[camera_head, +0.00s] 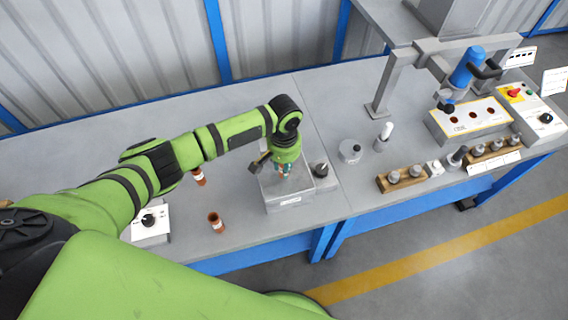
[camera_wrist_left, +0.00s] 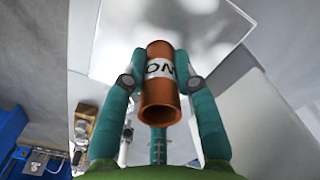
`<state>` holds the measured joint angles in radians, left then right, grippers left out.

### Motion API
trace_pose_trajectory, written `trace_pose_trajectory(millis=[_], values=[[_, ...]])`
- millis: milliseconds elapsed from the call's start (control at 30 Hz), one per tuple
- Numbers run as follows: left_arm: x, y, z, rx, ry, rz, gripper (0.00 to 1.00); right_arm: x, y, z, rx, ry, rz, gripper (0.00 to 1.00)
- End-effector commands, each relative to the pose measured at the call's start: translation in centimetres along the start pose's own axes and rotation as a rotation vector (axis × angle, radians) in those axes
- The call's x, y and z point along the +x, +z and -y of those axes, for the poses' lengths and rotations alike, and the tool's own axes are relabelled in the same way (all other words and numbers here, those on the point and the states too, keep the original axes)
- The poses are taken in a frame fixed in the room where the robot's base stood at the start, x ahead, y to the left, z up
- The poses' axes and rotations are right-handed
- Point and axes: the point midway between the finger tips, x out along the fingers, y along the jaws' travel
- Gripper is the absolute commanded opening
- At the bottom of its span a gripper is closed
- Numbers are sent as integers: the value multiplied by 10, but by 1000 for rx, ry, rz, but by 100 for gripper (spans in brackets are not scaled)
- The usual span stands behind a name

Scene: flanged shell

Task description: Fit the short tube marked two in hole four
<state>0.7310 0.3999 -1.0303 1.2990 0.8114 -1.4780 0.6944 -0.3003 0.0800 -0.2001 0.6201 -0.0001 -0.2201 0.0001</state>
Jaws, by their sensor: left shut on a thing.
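My left gripper (camera_head: 285,172) is over the grey metal block (camera_head: 290,203). In the left wrist view its fingers (camera_wrist_left: 160,84) are shut on a short copper tube (camera_wrist_left: 160,104) with a white label. The letters that show on the label look like "ON"; the rest is turned out of sight. The tube's open end faces the camera. Two other copper tubes with pale bands stand on the table, one near my forearm (camera_head: 199,177) and one in front (camera_head: 217,223). The holes in the block are hidden by my gripper, and I cannot read any hole number.
A control box with a black knob (camera_head: 150,222) stands at the left. A small grey part with a dark knob (camera_head: 320,170) is right of the block. Farther right are a press frame (camera_head: 391,80), wooden racks (camera_head: 403,179) and a panel with a red button (camera_head: 513,93).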

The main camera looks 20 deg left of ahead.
Motion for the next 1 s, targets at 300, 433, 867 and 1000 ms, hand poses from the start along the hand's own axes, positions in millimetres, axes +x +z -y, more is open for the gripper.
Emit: trace_pose_trajectory(millis=[300,433,867,1000], values=[[9,0,0,1,1,-1,0,5,0,0,0,0,0,40],[12,0,0,1,1,-1,0,7,0,0,0,0,0,40],[16,0,0,0,0,-1,57,9,1,0,0,0,0,40],[17,0,0,0,0,1,57,9,1,0,0,0,0,40]])
